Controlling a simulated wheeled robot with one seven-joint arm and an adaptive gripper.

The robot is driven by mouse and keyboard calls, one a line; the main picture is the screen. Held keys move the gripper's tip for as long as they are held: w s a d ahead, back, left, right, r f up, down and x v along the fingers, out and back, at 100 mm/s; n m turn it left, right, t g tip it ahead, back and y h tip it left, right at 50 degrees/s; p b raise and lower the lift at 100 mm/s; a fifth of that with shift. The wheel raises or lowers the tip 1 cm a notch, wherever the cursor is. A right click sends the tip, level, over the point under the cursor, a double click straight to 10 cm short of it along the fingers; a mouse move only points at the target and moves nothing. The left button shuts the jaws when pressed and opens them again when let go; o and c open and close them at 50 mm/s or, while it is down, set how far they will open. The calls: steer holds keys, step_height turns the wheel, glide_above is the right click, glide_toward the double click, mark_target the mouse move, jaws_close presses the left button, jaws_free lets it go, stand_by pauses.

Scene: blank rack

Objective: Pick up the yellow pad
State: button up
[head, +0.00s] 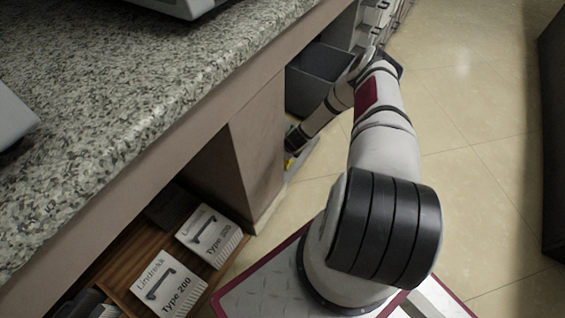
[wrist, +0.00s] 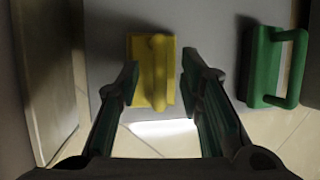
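The yellow pad (wrist: 143,72) shows in the wrist view, a flat yellow block with a raised bar handle along it. It lies on a grey surface (wrist: 108,22). My gripper (wrist: 158,80) is open, with one finger on each side of the pad; I cannot tell whether either finger touches it. In the head view a small bit of yellow (head: 289,163) shows by the end of my arm, below the counter edge. My gripper (head: 293,145) is mostly hidden there behind the cabinet side.
A green pad with a handle (wrist: 275,68) stands to the right in the wrist view. A pale panel (wrist: 45,75) is on the left. In the head view, a granite counter (head: 110,70) overhangs, white boxes (head: 168,284) sit on a wooden shelf, and tiled floor (head: 470,110) is open at right.

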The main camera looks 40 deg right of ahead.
steer(key=shift+c, duration=0.3)
jaws_close()
step_height(320, 180, up, 10)
steer(key=p, duration=0.5)
